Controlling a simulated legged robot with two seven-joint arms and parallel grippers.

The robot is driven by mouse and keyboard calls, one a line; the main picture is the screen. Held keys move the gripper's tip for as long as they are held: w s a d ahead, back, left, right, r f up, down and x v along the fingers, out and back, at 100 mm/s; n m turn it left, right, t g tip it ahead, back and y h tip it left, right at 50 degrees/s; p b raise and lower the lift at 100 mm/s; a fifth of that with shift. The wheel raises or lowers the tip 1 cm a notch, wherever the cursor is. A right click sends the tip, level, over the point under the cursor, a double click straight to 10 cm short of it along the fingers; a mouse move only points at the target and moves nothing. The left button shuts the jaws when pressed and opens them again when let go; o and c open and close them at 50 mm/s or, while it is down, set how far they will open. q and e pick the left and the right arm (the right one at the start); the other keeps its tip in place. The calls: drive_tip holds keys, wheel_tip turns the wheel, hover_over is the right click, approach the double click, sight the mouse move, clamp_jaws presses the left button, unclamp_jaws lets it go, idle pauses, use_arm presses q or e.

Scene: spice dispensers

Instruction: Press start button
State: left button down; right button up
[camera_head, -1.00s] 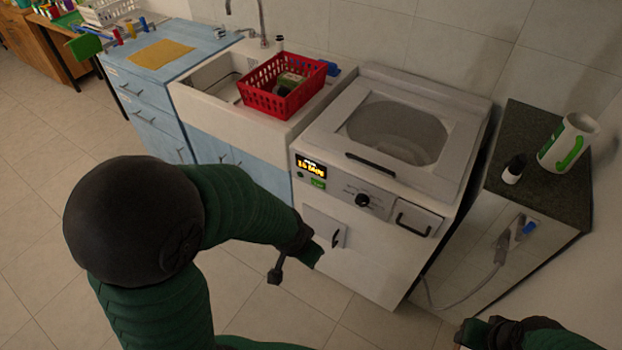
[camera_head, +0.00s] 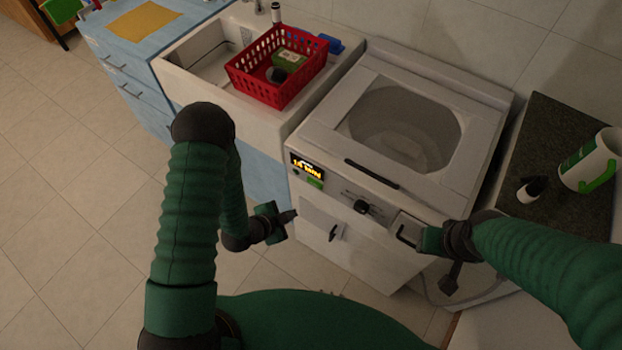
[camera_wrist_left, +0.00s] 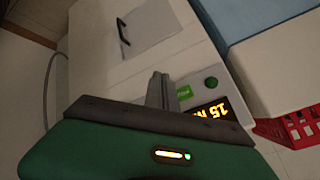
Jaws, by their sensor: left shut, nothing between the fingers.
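The white washing machine (camera_head: 352,265) has a front panel with a lit orange display (camera_head: 308,166). My left gripper (camera_head: 290,215) is shut and empty, in front of the machine, below the label and apart from the panel. In the left wrist view its fingers (camera_wrist_left: 160,90) point toward the machine's front, beside the label.
A dial (camera_head: 361,207) is right of the display. A red basket (camera_head: 272,92) stands on the sink unit left of the machine. A dark counter (camera_head: 540,150) with a white and green jug (camera_head: 590,165) is at right. The floor at left is clear.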

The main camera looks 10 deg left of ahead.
sight(315, 183)
use_arm(q)
drive_tip(key=w+d, duration=0.2)
drive_tip(key=w, duration=0.6)
drive_tip(key=shift+w+d+f+b, duration=0.15)
drive_tip(key=shift+w+d+b, duration=0.15)
drive_tip(key=shift+d+b, duration=0.1)
idle(1.7)
drive_tip(key=shift+w+d, duration=0.15)
drive_tip(key=shift+w, duration=0.25)
drive_tip(key=shift+w+d, duration=0.15)
drive_tip(key=shift+w, duration=0.2)
idle(0.7)
drive_tip(key=shift+s, duration=0.15)
drive_tip(key=shift+s+a, duration=0.25)
drive_tip(key=shift+s, duration=0.35)
drive_tip(key=shift+s, duration=0.1)
